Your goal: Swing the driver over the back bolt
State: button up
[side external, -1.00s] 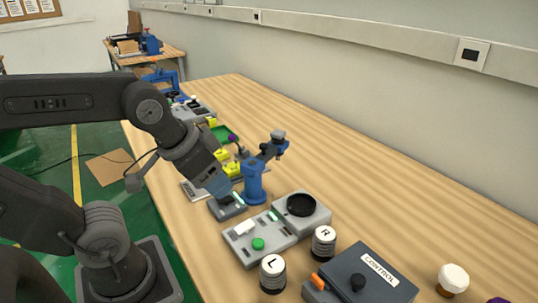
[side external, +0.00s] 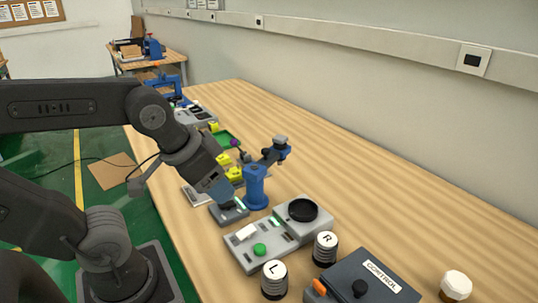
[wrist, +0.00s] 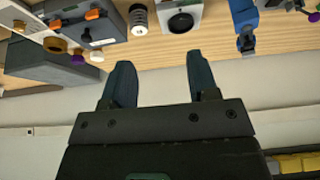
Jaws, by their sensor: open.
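The arm points to the back right, toward the wall. In the wrist view the blue driver (wrist: 243,18) shows at the upper right. My gripper (side external: 222,192) is left of the post, low and tilted, over a small grey fixture (side external: 229,214). Whether it touches the fixture, I cannot tell. In the wrist view my gripper (wrist: 160,60) has its two fingers apart with nothing between them. I cannot make out the bolts.
In front stands a grey station with a green button (side external: 260,250) and a black round recess (side external: 303,210). Cylinders marked L (side external: 274,280) and R (side external: 325,249) and a control box (side external: 362,280) are nearer. Yellow blocks (side external: 234,174) lie behind the gripper. The table's right side is mostly clear.

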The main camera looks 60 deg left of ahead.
jog(key=shift+r, duration=0.1)
jog(key=w+a+r+m+g, duration=0.2)
jog(key=w+a+r, duration=0.2)
jog(key=w, duration=0.4)
jog(key=m+g, duration=0.4)
jog(key=m, duration=0.3)
send_over(266, 149)
notch_tip(266, 149, down, 2)
notch_tip(266, 149, down, 14)
jog(key=shift+s+r, duration=0.1)
jog(key=shift+c, duration=0.4)
grip_shut()
